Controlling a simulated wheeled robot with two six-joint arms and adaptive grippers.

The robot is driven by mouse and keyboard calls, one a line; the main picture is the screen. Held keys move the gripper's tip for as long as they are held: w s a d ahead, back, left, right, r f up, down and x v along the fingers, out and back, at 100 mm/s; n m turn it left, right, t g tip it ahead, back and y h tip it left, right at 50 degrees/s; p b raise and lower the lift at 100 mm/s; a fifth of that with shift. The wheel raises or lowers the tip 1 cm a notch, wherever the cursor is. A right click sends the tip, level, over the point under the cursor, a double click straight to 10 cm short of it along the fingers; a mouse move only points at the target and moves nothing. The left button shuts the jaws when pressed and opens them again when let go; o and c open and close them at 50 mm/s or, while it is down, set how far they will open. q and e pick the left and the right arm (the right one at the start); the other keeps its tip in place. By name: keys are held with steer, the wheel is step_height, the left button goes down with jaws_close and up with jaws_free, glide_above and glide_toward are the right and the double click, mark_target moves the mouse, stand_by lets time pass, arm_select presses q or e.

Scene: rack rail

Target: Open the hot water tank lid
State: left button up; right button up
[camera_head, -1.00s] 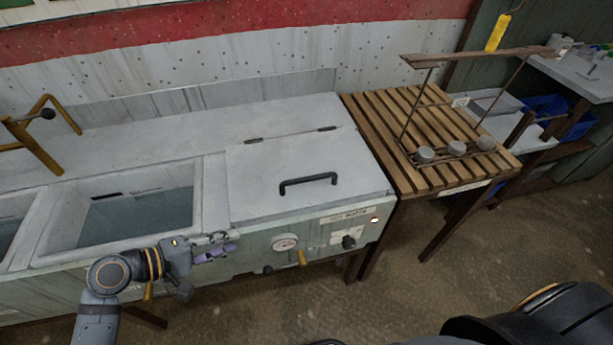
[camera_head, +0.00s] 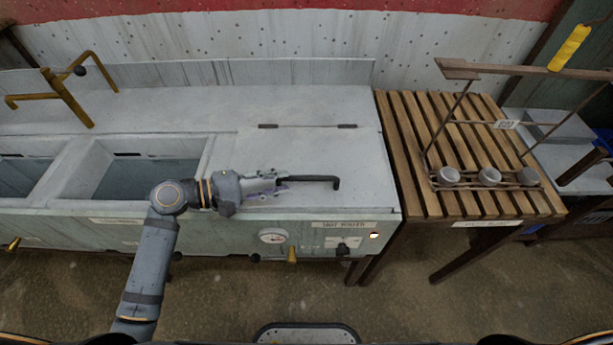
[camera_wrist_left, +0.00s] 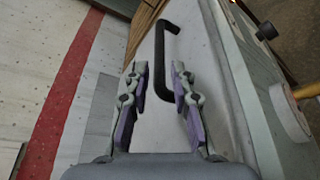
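The closed hot water tank lid (camera_head: 350,150) is a flat grey panel at the right end of the counter, with hinges at its back edge. Its black bar handle (camera_head: 322,179) runs left to right near the lid's front; my left gripper covers its left part. My left gripper (camera_head: 284,181) is over the lid's left part. In the left wrist view the gripper (camera_wrist_left: 161,72) is open, its purple-grey fingers apart. The handle (camera_wrist_left: 158,50) appears in the gap and beyond the tips, along the finger direction. I cannot tell whether they touch it. My right gripper is not in view.
An open sink basin (camera_head: 140,178) lies left of the lid, with a brass tap (camera_head: 65,95) behind. A dial gauge (camera_head: 273,236) and a knob (camera_head: 343,250) are on the front panel. A slatted wooden table (camera_head: 415,150) holding a wire rack stands right.

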mark_target(297, 180)
arm_select(q)
steer(key=x, duration=0.7)
steer(key=shift+d, duration=0.15)
jaws_close()
